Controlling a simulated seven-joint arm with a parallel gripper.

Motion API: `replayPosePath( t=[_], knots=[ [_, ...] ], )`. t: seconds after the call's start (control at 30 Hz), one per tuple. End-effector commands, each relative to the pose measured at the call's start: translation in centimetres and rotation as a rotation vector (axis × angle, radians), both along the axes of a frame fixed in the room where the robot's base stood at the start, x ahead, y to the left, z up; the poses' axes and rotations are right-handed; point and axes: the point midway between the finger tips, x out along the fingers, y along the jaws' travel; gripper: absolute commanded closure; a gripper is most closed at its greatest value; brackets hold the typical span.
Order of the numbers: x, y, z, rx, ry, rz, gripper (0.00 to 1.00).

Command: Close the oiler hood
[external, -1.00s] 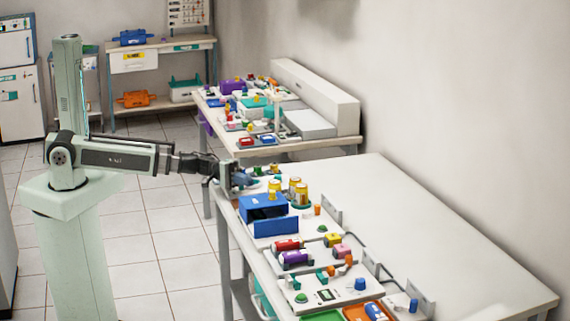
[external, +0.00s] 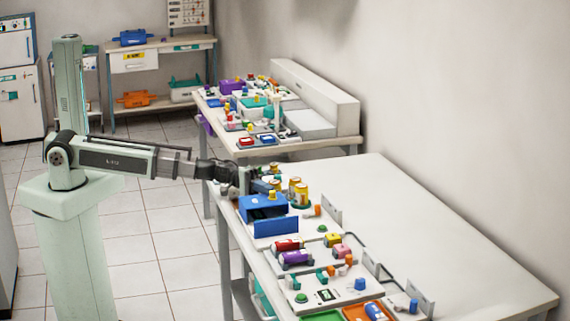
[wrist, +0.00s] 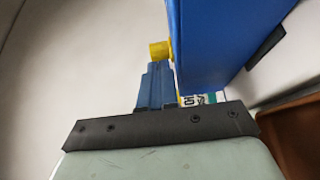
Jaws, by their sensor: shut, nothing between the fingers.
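A blue box (external: 259,206), which looks like the oiler with its hood, stands near the table's left edge in the external view. Its front is open and dark inside, with a blue panel (external: 276,227) at the front. A yellow knob (external: 272,195) is on top. In the wrist view a large blue face (wrist: 220,40) fills the upper right, with a yellow knob (wrist: 159,50) on its left side. My gripper (wrist: 157,68) is shut and empty, its blue fingertips close below this knob. I cannot tell whether they touch. In the external view my gripper (external: 262,185) is just behind the box.
Yellow-topped jars (external: 298,191) stand right of the box. Red and purple cylinders (external: 294,257), a green button and coloured trays (external: 365,311) lie in front. The table's right side (external: 440,235) is bare. Another cluttered bench (external: 320,148) stands behind.

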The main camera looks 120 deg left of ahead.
Motion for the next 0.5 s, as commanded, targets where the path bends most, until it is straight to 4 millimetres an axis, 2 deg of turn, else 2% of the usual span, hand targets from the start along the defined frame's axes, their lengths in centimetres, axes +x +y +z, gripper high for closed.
replayPosePath(
  t=[0.27,0.5],
  knots=[
    [0.3,-0.3,0.0,0.0,0.0,-0.001,1.0],
    [3.1,-3.0,0.0,0.0,-0.001,-0.004,1.0]
  ],
)
